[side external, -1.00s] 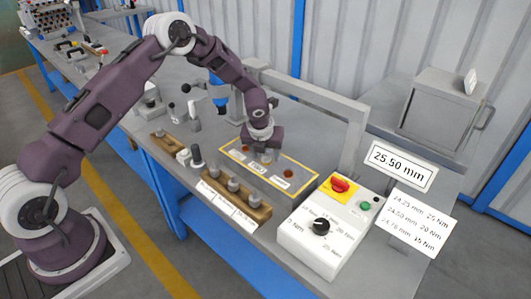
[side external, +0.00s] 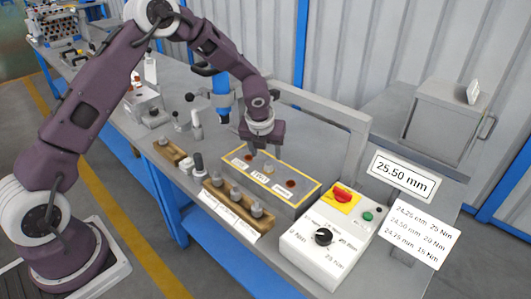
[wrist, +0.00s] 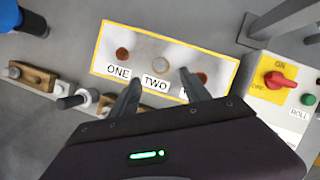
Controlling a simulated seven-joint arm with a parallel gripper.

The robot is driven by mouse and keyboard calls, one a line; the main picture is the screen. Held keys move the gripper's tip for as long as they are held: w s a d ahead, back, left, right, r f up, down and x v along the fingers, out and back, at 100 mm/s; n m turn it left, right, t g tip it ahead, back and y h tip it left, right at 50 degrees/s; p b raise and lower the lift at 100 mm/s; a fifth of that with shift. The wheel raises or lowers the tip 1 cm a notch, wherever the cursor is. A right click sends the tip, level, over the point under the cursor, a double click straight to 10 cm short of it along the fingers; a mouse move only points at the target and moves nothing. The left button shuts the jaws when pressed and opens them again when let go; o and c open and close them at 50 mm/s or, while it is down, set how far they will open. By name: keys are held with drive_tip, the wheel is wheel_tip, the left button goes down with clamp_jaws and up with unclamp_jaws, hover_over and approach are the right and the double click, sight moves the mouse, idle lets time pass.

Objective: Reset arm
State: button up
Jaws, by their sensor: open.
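My gripper (side external: 262,146) is open and empty above the yellow-bordered panel (side external: 310,187). In the wrist view its two fingers (wrist: 160,78) are spread, with a gap between them. The panel (wrist: 218,66) has labels reading ONE and TWO and a third label mostly hidden by a finger. A pale round piece (wrist: 161,67) sits at the middle position above TWO; it is also small in the side view (side external: 269,168). Reddish-brown round spots lie at the left (wrist: 122,54) and right (wrist: 201,78) positions.
A control box (side external: 325,240) with a red switch, green button and dial stands at the front right. A wooden rack (side external: 238,203) with several metal pieces lies in front of the panel. A grey frame (side external: 345,150) stands behind it. A blue tool (side external: 221,95) stands at the back left.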

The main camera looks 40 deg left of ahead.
drive_tip(key=s+r+n, duration=0.6)
drive_tip(key=r, duration=0.3)
drive_tip(key=s+r+n, duration=0.6)
drive_tip(key=s+r, duration=0.1)
drive_tip(key=r, duration=0.3)
drive_tip(key=s+d+r+n+t+h, duration=0.1)
drive_tip(key=s+d+r+n, duration=0.1)
drive_tip(key=s+n, duration=0.7)
drive_tip(key=s+d+r+n+h, duration=0.1)
drive_tip(key=s+d+n, duration=0.3)
drive_tip(key=s+n, duration=0.5)
drive_tip(key=s+r, duration=0.1)
drive_tip(key=s, duration=0.4)
drive_tip(key=shift+s+t, duration=0.15)
drive_tip(key=shift+t, duration=0.25)
drive_tip(key=shift+r, duration=0.1)
